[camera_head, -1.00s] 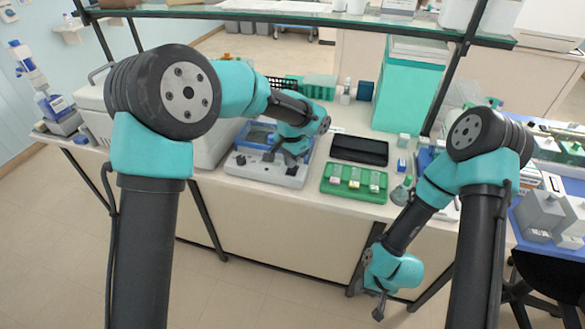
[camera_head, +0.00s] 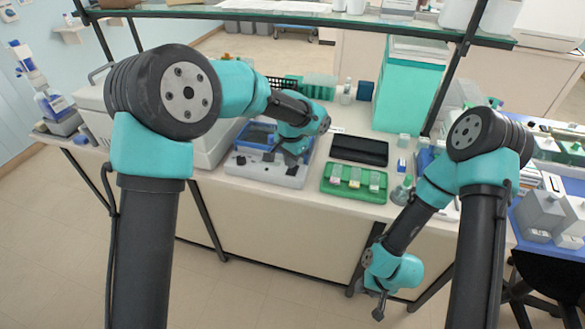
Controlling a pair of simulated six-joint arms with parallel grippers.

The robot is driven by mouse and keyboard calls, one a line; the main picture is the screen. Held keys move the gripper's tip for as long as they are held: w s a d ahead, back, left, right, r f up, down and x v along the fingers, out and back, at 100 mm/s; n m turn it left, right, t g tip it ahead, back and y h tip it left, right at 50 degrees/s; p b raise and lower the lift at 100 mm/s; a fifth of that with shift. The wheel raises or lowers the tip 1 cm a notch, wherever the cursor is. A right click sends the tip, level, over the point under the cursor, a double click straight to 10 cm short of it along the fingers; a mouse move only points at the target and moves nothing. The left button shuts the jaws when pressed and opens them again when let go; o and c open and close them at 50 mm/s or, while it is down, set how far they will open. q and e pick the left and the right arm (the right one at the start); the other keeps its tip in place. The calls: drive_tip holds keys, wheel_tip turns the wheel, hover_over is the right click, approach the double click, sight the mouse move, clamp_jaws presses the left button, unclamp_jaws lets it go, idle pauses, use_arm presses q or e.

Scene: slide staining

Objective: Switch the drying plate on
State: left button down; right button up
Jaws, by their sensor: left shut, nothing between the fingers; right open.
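The drying plate (camera_head: 262,172) looks to be the white and grey device with a blue-framed dark top on the bench, left of centre. Black knobs or buttons show on its front panel, too small to read. My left gripper (camera_head: 281,158) is shut and empty, pointing down over the right part of the device near its front panel. I cannot tell whether its tips touch it. My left wrist hides part of the top. My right gripper (camera_head: 379,308) is open and empty, hanging low in front of the bench, well away from the device.
A green tray (camera_head: 341,191) with several slides and a black case (camera_head: 359,150) lie right of the device. A small bottle (camera_head: 401,191) stands near the bench edge. A teal box (camera_head: 408,90) stands behind. A glass shelf (camera_head: 300,13) crosses above.

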sight(291, 171)
use_arm(q)
drive_tip(key=shift+f, duration=1.3)
idle(1.2)
drive_tip(key=shift+r, duration=3.5)
